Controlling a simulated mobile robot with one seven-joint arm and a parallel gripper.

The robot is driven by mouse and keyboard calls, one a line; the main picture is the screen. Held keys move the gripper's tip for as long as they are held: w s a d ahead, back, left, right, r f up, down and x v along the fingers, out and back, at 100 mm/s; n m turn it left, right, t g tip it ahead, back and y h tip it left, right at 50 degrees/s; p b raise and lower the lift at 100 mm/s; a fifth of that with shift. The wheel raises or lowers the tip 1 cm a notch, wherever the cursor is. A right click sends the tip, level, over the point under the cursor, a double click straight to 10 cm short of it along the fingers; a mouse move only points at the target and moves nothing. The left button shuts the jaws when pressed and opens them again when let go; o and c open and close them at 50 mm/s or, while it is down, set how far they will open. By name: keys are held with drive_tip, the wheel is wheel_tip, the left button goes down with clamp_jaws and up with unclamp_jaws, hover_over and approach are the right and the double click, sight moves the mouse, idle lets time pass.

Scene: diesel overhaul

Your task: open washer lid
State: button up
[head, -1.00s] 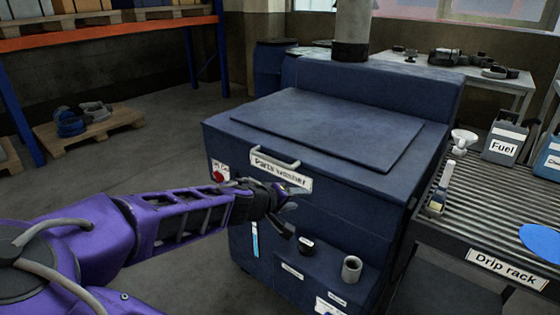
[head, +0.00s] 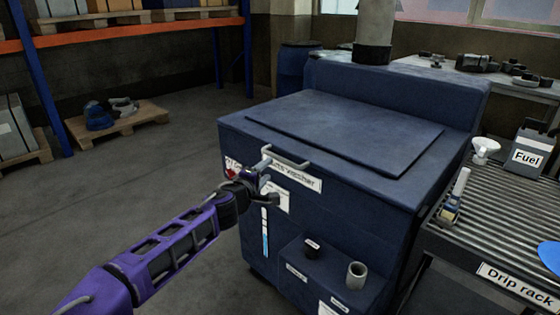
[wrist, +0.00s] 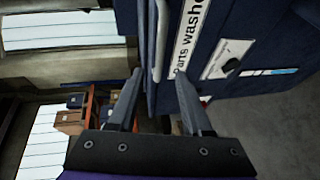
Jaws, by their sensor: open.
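The parts washer (head: 330,220) is a dark blue cabinet in the middle of the head view. Its flat lid (head: 345,130) lies shut on top. A grey bar handle (head: 286,158) sits at the lid's front edge, above the "Parts washer" label. My gripper (head: 267,179) is at the left end of the handle, in front of the washer. In the wrist view my gripper (wrist: 159,73) is open, and the handle (wrist: 160,40) appears between its two fingertips. I cannot tell whether a finger touches it.
A drip rack (head: 500,220) with a fuel can (head: 528,156) and a white funnel (head: 485,149) stands at the right. A pallet (head: 118,122) lies at the back left. The floor at left is open.

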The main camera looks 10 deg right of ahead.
sight(279, 160)
drive_tip(key=x, duration=1.1)
drive_tip(key=shift+d+f+b, duration=0.1)
drive_tip(key=shift+b, duration=0.2)
clamp_jaws()
idle(0.8)
